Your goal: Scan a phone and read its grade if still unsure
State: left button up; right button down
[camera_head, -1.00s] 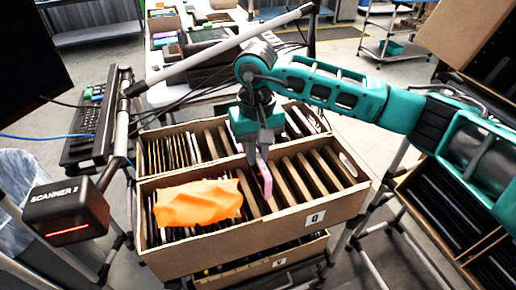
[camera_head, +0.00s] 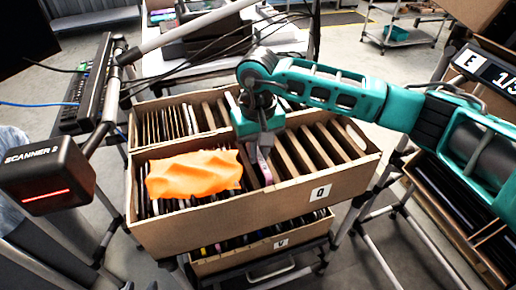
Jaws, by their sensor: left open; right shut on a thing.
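My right gripper (camera_head: 259,155) reaches down into the tilted carton labelled Q (camera_head: 245,228) and is shut on a thin pink phone (camera_head: 264,166). The phone stands on edge among the dividers, and its lower part is hidden in the carton. The scanner (camera_head: 48,177), a black box marked SCANNER 2 with a red light line, is at the left, well apart from the phone. My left gripper is out of view.
An orange cloth (camera_head: 194,175) covers the left slots of the carton. A lower carton labelled V (camera_head: 262,256) sits beneath. Another carton with dark items (camera_head: 458,205) is at the right.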

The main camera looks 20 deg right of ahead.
jog(key=shift+f+b, duration=0.25)
jog(key=shift+b, duration=0.2)
dwell(0.7)
jog(key=c, duration=1)
grip_release()
jog(key=shift+c, duration=0.2)
jog(key=shift+r, duration=0.2)
notch_tip(320, 180, up, 22)
jog(key=p, duration=0.5)
jog(key=shift+f+p, duration=0.25)
jog(key=shift+p, duration=0.1)
